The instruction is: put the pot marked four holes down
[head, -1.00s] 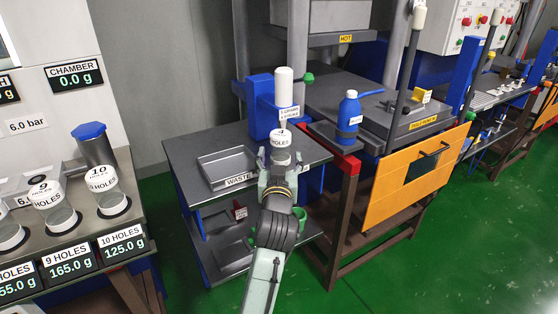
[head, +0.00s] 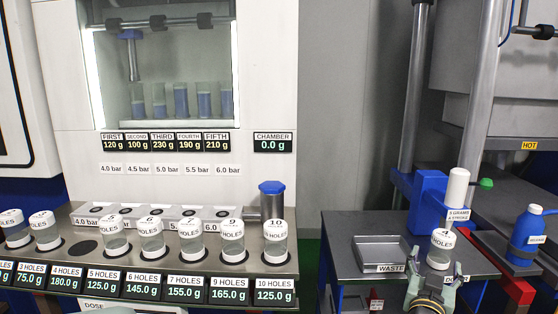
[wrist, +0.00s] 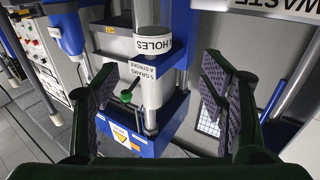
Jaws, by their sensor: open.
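The pot marked four holes (head: 440,249), clear with a white lid, stands upright at the dosing stand, below the white cylinder. In the wrist view the pot (wrist: 153,42) shows at the top, its label partly readable as "HOLES". My gripper (head: 432,288) is just in front of the pot in the head view. In the wrist view my gripper (wrist: 158,105) has its two dark padded fingers wide apart, with nothing held between them. The rack's place (head: 85,248) above the "4 HOLES 180.0 g" display is empty.
Several other lidded pots, such as the ten-hole pot (head: 275,243), stand in the rack (head: 180,262) at left. A waste tray (head: 382,254) lies left of the dosing stand. A blue bottle (head: 527,235) stands at right. A gap separates rack and dosing table.

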